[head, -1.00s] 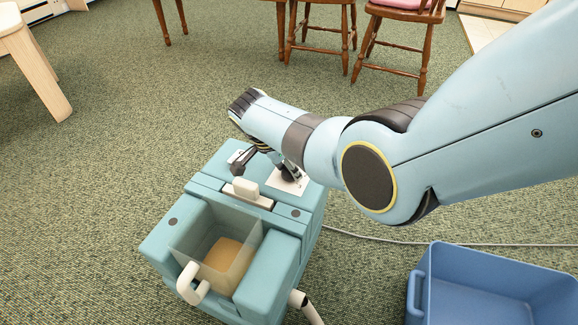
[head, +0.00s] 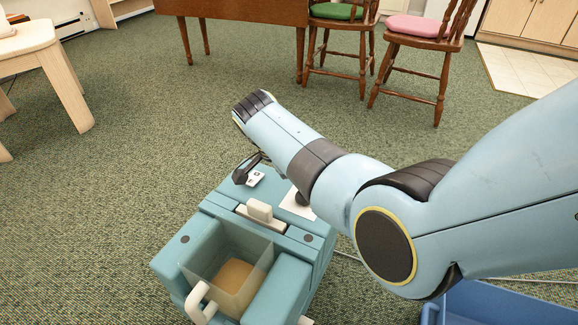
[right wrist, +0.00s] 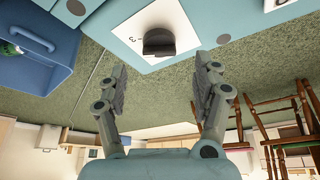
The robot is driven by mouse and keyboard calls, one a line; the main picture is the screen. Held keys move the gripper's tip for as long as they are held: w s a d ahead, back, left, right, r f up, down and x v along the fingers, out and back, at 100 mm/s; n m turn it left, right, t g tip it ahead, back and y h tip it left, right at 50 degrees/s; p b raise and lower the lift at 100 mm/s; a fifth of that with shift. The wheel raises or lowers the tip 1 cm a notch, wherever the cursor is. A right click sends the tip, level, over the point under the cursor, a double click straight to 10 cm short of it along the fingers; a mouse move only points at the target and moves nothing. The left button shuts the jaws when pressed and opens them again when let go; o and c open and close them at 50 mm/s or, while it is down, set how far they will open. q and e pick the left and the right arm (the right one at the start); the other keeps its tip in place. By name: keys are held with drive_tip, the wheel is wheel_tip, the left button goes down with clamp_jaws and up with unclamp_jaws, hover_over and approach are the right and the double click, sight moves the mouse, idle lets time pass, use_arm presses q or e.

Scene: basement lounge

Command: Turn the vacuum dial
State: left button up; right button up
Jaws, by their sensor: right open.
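The teal vacuum (head: 290,262) stands on the carpet, with a clear bin (head: 222,262) at its near end. The dark vacuum dial (head: 302,198) sits on a white plate (head: 294,208) on its top, partly covered by my right arm. In the head view one dark finger shows beside the small white label. My left gripper is not in view.
A cream handle (head: 260,211) stands up on the vacuum, and another cream handle (head: 197,300) is on the bin. A blue tub (head: 490,303) is at the lower right. Wooden chairs (head: 425,60) and a pale stool (head: 45,60) stand farther back. Open carpet lies between.

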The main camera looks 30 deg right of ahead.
drive_tip(key=v, duration=0.6)
drive_tip(key=shift+r, duration=0.2)
drive_tip(key=shift+s+a, duration=0.1)
